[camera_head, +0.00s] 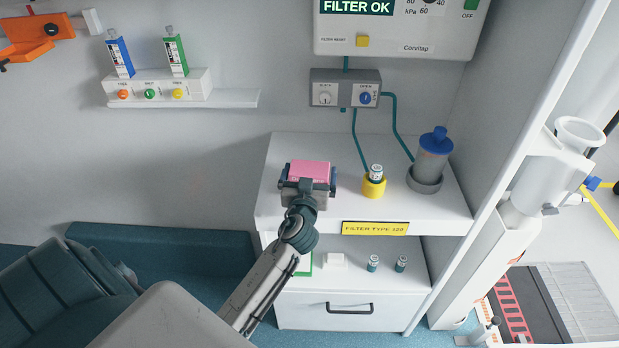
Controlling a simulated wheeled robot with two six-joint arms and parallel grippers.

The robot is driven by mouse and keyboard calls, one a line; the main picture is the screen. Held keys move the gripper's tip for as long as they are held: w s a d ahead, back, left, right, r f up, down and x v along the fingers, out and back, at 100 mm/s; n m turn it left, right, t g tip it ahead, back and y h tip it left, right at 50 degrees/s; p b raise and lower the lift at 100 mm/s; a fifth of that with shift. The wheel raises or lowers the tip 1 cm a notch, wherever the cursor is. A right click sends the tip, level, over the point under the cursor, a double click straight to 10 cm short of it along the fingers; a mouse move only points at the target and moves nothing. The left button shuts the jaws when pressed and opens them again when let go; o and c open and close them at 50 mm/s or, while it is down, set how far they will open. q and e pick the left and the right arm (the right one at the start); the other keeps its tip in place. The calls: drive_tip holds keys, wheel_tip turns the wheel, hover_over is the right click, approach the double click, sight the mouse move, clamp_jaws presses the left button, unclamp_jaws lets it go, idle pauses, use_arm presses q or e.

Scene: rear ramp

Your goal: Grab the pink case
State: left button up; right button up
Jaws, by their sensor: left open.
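The pink case (310,170) sits on the white cabinet top, toward its left side. My left gripper (309,182) is at the case, with its fingers apart on the left and right sides of it. The gripper body hides the near part of the case. I cannot tell whether the fingers touch it. My right gripper does not show.
On the cabinet top (400,207), a yellow holder (373,186) with a small vial and a blue-lidded canister (433,155) stand to the right. Teal tubes hang behind them. Small vials (373,263) stand on the shelf below. A blue seat (170,265) is at left.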

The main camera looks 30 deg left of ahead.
use_arm(q)
drive_tip(key=shift+c, duration=0.2)
drive_tip(key=c, duration=1)
drive_tip(key=shift+r, duration=0.2)
